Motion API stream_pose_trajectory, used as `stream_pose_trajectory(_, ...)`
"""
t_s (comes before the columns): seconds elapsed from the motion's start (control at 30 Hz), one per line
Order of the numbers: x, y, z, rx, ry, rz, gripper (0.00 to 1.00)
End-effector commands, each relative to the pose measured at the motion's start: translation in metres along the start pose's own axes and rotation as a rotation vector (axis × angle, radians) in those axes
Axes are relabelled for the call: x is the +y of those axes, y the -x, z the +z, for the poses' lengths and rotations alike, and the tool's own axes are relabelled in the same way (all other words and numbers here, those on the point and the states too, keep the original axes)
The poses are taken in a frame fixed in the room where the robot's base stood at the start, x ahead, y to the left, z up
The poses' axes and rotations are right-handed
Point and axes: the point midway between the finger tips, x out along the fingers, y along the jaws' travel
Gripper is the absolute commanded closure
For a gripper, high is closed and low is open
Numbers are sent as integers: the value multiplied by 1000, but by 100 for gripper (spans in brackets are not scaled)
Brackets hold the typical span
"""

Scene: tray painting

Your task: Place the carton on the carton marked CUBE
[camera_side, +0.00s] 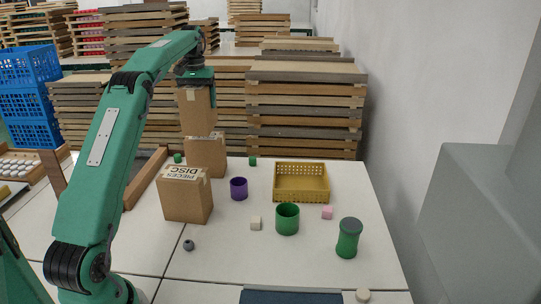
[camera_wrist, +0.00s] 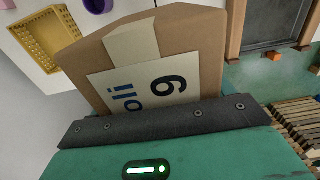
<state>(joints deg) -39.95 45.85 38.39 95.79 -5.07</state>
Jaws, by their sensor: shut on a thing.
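A brown carton (camera_side: 197,112) hangs upright from my gripper (camera_side: 195,80), which is shut on its top. In the wrist view the held carton (camera_wrist: 195,45) fills the middle, with tape and a white label reading "6" and partial letters, behind the dark jaw edge of my gripper (camera_wrist: 170,122). A second plain-looking carton (camera_side: 206,157) stands on the table just under the held one in the side view. I cannot tell if they touch. A nearer carton (camera_side: 187,200) is marked "DISC PIECES". No CUBE marking is readable.
A purple cup (camera_side: 238,189), yellow basket (camera_side: 301,196), green cup (camera_side: 287,219) and green lidded jar (camera_side: 348,240) stand to the right. Small blocks lie between them. Stacked wooden pallets (camera_side: 305,110) rise behind the table. The front middle of the table is mostly clear.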

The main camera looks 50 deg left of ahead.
Motion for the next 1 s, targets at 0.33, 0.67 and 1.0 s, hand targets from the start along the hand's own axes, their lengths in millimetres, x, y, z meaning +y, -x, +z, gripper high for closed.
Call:
stream_pose_trajectory(0.33, -3, -2, -2, 4, 0, 0, 59)
stream_pose_trajectory(0.67, -3, -26, -2, 2, 0, 0, 59)
stream_pose_trajectory(1.0, -3, -41, -2, 4, 0, 0, 59)
